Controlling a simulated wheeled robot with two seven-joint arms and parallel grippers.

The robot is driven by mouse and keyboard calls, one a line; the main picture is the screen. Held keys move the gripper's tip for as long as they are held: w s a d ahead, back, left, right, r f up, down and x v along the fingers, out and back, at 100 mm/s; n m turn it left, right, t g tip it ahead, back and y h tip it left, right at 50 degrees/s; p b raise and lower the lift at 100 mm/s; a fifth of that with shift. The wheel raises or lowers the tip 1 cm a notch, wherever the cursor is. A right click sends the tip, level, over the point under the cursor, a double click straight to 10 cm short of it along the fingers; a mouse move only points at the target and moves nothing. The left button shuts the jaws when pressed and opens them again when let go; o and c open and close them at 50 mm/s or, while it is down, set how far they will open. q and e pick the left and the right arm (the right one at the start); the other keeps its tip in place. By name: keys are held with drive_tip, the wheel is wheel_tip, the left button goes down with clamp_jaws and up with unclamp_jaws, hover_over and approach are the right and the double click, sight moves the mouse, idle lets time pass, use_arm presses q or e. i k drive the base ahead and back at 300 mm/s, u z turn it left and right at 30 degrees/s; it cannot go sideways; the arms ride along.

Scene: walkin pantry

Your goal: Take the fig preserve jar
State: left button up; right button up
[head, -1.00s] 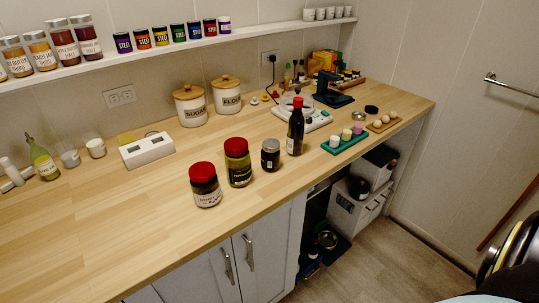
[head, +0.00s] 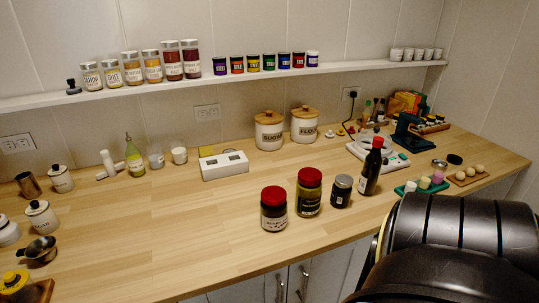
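No label clearly reads fig preserve, so I cannot tell for sure which jar it is. A short dark jar with a red lid and pale label (head: 274,210) stands upright near the counter's front edge. A taller red-lidded jar with greenish contents (head: 309,194) stands just right of it. A small dark jar with a grey lid (head: 341,192) is right of that. Several tall jars with pale labels stand on the wall shelf, including a dark red one (head: 191,60). Neither gripper is in view; a large black part of my arm fills the lower right.
A dark bottle with a red cap (head: 371,167) stands right of the jars. Behind are a white box (head: 224,165), sugar canister (head: 269,132) and flour canister (head: 304,126). A white scale (head: 377,153) is at right.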

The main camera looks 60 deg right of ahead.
sight(341, 193)
drive_tip(key=u, duration=1.1)
drive_tip(key=k, duration=1.35)
drive_tip(key=z, duration=1.75)
